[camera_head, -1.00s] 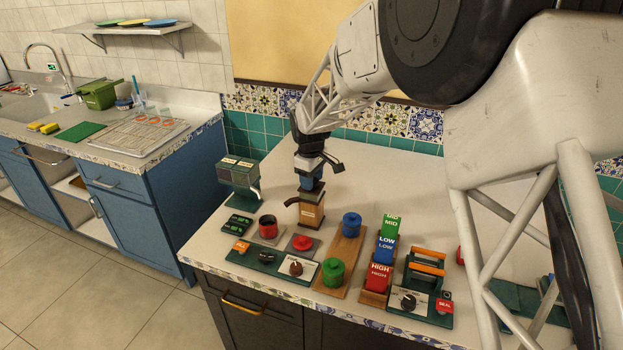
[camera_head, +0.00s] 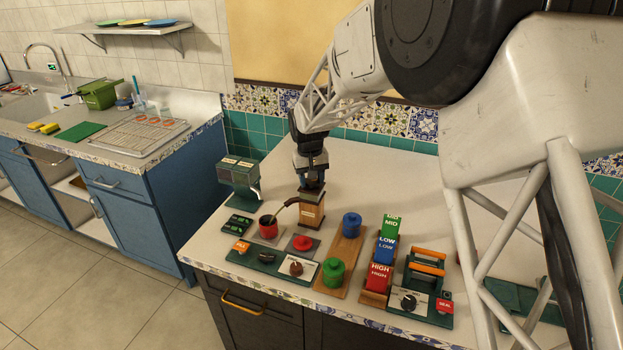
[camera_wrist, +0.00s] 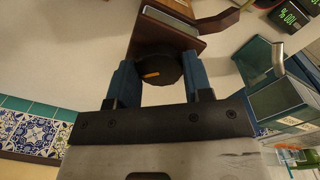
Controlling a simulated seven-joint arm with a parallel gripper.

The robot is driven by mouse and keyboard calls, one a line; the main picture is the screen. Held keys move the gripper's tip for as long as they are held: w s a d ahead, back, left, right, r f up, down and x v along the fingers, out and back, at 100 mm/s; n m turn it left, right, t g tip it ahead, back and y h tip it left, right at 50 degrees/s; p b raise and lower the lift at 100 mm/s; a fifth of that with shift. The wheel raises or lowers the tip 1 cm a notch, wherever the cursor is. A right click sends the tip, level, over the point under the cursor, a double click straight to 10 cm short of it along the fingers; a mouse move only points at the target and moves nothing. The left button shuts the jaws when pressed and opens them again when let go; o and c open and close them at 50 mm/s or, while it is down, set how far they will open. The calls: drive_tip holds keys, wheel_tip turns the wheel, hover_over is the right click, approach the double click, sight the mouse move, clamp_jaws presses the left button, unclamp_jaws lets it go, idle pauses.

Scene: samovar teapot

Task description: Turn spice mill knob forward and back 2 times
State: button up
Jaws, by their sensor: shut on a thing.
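The spice mill (camera_head: 312,217) is a wooden box with a pale label, standing upright at the middle left of the counter. My gripper (camera_head: 313,183) points down onto the mill's top. In the wrist view, the blue fingers of my gripper (camera_wrist: 160,80) are shut on the round black knob (camera_wrist: 160,66), one on each side. The knob has a small orange mark. The brown arm also shows there, beyond the knob (camera_wrist: 214,23). The head view hides the knob behind my gripper.
A red cup (camera_head: 267,228) stands close to the arm's tip. A green dispenser (camera_head: 241,182) is to the left. The counter behind is clear.

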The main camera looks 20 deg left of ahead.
sight(310, 181)
drive_tip(key=m, duration=0.3)
drive_tip(key=shift+m, duration=2.2)
drive_tip(key=o, duration=0.9)
drive_tip(key=shift+o, duration=0.2)
drive_tip(key=shift+r, duration=0.15)
drive_tip(key=shift+a+r, duration=0.2)
drive_tip(key=shift+r, duration=3.55)
